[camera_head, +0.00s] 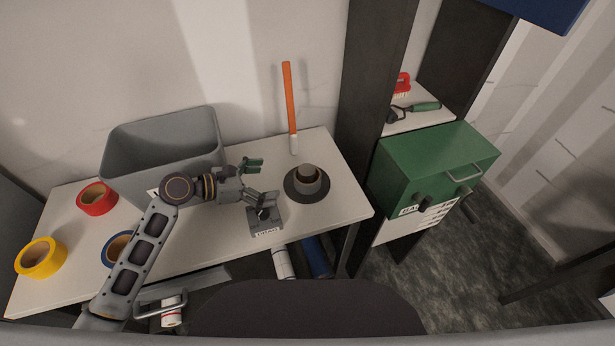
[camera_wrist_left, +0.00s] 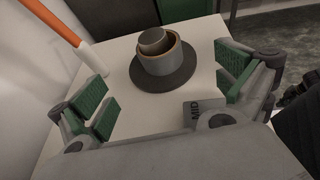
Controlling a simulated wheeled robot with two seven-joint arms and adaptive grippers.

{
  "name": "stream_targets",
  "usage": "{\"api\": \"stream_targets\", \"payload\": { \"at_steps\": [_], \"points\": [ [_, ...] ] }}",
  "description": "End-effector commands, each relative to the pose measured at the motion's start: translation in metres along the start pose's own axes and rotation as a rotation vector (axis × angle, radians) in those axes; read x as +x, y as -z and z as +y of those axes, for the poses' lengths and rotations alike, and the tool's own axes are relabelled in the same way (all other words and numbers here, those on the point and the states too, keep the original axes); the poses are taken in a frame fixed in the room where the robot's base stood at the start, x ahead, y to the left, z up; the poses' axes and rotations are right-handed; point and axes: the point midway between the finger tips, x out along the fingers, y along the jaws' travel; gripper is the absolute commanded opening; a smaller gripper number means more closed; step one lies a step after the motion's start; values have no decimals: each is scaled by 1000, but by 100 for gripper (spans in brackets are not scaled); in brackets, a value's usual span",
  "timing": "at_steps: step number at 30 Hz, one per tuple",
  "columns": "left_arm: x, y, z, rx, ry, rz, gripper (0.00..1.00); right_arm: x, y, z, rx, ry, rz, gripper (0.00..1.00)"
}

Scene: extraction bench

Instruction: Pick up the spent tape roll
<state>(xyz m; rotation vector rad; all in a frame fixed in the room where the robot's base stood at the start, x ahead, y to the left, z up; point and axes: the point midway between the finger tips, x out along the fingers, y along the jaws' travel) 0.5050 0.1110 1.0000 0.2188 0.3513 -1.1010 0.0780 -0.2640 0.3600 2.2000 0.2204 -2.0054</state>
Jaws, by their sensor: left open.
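A thin grey tape roll with a tan core (camera_head: 318,186) sits around a dark post (camera_head: 308,171) on a round dark base at the table's right part. The wrist view shows the roll (camera_wrist_left: 160,66) upright, its core ring around the post (camera_wrist_left: 153,41). I cannot tell how much tape is on it. My left gripper (camera_head: 262,180) is open and empty, left of the roll in the head view. In the wrist view its green-padded fingers (camera_wrist_left: 166,92) are spread apart, with the roll beyond them. My right gripper is in neither view.
A grey bin (camera_head: 162,139), and red (camera_head: 97,199), yellow (camera_head: 40,258) and partly hidden blue (camera_head: 114,250) tape rolls are on the table. A small labelled grey block (camera_head: 266,220) stands near the front edge. An orange stick (camera_head: 289,100) rises at the back.

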Motion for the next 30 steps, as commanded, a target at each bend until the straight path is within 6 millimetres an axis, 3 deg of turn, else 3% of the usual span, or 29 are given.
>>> {"api": "stream_targets", "payload": {
  "at_steps": [10, 30],
  "points": [
    [9, 0, 0, -2, 0, -2, 100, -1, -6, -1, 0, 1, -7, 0],
    [83, -1, 1, 0, -1, -1, 100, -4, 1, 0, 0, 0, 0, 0]
  ]
}}
